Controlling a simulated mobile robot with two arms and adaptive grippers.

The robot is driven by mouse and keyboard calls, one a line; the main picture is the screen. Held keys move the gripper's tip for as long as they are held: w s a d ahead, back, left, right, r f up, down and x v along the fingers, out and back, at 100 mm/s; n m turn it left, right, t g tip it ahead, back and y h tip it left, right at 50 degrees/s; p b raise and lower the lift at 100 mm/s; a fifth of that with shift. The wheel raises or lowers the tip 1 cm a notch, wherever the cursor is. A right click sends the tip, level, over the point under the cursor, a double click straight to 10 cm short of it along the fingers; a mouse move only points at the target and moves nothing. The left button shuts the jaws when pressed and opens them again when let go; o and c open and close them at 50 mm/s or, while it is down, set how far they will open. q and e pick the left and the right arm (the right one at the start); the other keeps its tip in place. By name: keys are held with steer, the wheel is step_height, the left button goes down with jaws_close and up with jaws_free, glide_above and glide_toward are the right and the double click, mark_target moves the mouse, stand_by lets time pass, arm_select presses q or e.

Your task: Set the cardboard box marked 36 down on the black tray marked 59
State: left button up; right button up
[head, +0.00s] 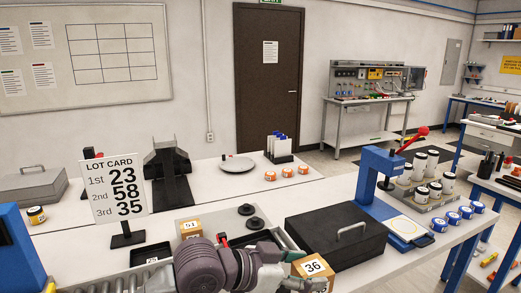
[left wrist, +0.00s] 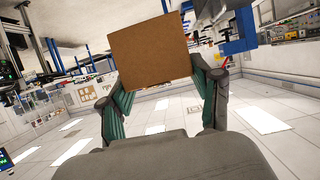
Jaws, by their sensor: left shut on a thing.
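The cardboard box marked 36 (head: 312,267) is in my left gripper (head: 298,271), low in the middle of the head view. In the left wrist view, the plain brown face of this box (left wrist: 153,52) sits between the two fingers of the left gripper (left wrist: 158,82), which is shut on it. A small black tray (head: 150,254) lies left of my left arm, with a label too small to read surely. I cannot make out a tray marked 59; my arm hides part of the bench. My right gripper is not in view.
Another cardboard box (head: 190,229) stands behind my arm, beside black round parts (head: 250,215). A large black case (head: 335,234) lies just behind the held box. A lot card (head: 115,188) stands at left, a blue press (head: 378,178) at right. Conveyor rollers (head: 118,284) run along the front.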

arm_select(q)
steer(key=s+a+f+n+t+y, duration=0.1)
steer(key=a+f+n+t+y, duration=0.1)
steer(key=a, duration=0.7)
steer(key=s+a+f+n+t+y, duration=0.2)
steer(key=a+n+y, duration=0.4)
steer(key=a, duration=0.3)
steer(key=s+a+f+n+t+y, duration=0.1)
steer(key=a+f+n+t+y, duration=0.3)
steer(key=a, duration=0.5)
steer(key=shift+s+a+f+n, duration=0.2)
steer(key=shift+s+f+n, duration=0.05)
steer(key=shift+f+n, duration=0.5)
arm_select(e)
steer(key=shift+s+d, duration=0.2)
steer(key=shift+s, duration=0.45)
